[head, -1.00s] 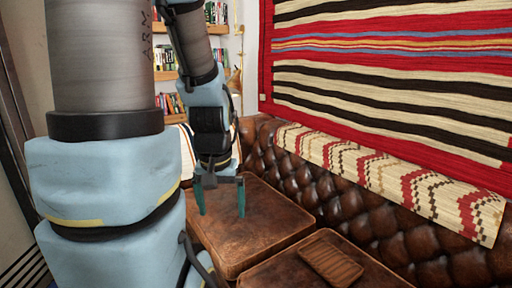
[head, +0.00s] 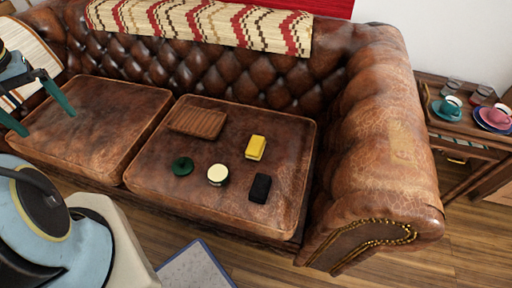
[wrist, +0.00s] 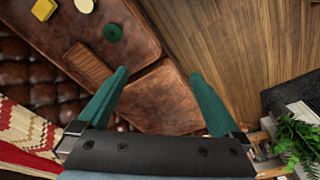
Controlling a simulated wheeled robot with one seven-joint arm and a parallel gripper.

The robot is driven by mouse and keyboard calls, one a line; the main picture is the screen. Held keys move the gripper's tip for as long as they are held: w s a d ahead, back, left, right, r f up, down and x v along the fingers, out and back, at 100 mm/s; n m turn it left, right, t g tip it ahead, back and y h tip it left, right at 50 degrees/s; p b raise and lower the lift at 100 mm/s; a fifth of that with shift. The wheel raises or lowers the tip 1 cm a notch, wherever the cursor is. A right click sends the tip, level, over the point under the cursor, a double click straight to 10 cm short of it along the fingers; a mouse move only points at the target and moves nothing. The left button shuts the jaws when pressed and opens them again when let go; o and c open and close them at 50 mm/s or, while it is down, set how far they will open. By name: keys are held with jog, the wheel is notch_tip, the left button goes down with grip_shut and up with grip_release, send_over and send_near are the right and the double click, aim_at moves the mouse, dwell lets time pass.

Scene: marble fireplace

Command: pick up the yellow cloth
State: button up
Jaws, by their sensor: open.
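The yellow cloth (head: 255,148) is a small folded block lying on the right seat cushion of the brown leather sofa. It also shows at the top left of the wrist view (wrist: 43,10), partly cut by the edge. My gripper (head: 28,115) is at the far left of the head view, above the left cushion, well to the left of the cloth. In the wrist view my gripper (wrist: 160,82) has its two green fingers wide apart with nothing between them.
Near the cloth on the right cushion (head: 145,178) lie a brown ribbed tray (head: 198,122), a dark green ring (head: 182,166), a cream-topped round tin (head: 217,174) and a black block (head: 260,188). The sofa's backrest and right arm (head: 385,150) rise around them. A side table with cups stands right.

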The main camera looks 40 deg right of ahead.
jog(key=w+d+f+m+g+b, duration=0.1)
jog(key=w+d+f+b, duration=0.1)
jog(key=w+d+f, duration=0.3)
jog(key=w+d+f+m+b, duration=0.1)
jog(key=w+d+f+b, duration=0.1)
jog(key=d, duration=0.5)
jog(key=m+b, duration=0.6)
jog(key=m, duration=0.2)
send_over(256, 144)
notch_tip(256, 144, down, 28)
jog(key=shift+g, duration=0.3)
notch_tip(256, 144, down, 4)
jog(key=shift+s+d+f, duration=0.1)
jog(key=shift+d+f, duration=0.05)
jog(key=shift+a+f+p, duration=0.15)
jog(key=shift+f+p, duration=0.1)
jog(key=shift+f, duration=1.25)
jog(key=shift+a+f+p, duration=0.1)
jog(key=shift+f+p, duration=0.15)
jog(key=shift+f, duration=1.25)
